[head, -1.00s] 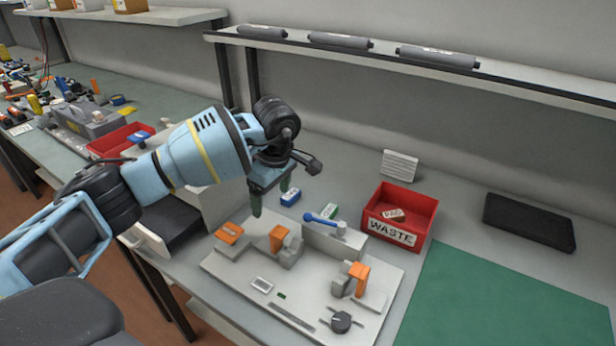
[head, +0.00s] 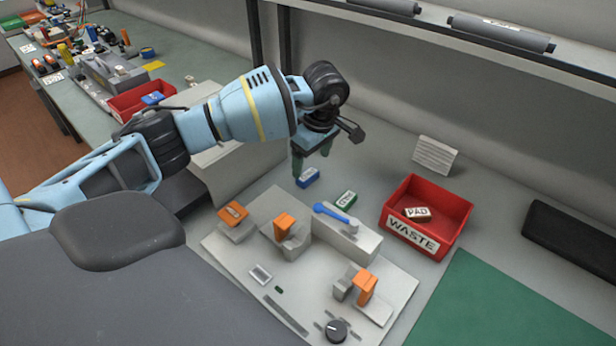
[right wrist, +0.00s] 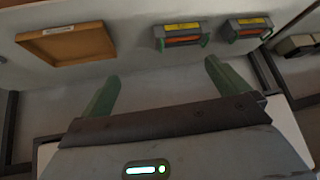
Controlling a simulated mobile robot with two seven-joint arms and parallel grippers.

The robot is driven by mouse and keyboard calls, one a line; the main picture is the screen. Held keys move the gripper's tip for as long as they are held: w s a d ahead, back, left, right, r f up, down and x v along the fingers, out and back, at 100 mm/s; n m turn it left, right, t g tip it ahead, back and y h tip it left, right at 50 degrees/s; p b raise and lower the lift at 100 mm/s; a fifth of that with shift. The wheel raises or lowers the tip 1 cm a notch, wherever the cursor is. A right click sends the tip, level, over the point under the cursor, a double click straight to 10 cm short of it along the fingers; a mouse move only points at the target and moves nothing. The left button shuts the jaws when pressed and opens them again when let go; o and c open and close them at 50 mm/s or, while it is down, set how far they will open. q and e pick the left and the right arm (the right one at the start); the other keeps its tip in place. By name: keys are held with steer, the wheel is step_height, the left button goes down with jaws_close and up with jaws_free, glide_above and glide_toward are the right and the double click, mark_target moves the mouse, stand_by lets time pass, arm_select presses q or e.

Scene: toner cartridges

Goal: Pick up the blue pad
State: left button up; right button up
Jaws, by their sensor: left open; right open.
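The blue pad (head: 308,178) is a small blue block with a white side, lying on the grey bench behind the light grey fixture plate. My left gripper (head: 312,162) points down with its green fingers apart and empty. Its near finger overlaps the pad's left edge in the head view; I cannot tell how far above the pad it is. My right gripper (right wrist: 163,92) is open and empty in the right wrist view, and is not in the head view.
A red WASTE bin (head: 455,200) holding a red-and-white pad (head: 417,213) stands to the right. The fixture (head: 268,262) with orange clamps and a blue lever (head: 332,212) is in front. A shelf (head: 540,70) runs above the bench. The right wrist view shows a brown tray (right wrist: 68,46).

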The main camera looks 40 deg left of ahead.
mark_target(308, 174)
arm_select(q)
steer(key=shift+a+f, duration=0.2)
steer(key=shift+f, duration=0.65)
steer(key=shift+a+f, duration=0.15)
steer(key=shift+f, duration=0.65)
steer(key=shift+a+f, duration=0.2)
steer(key=shift+f, duration=0.65)
steer(key=c, duration=1.1)
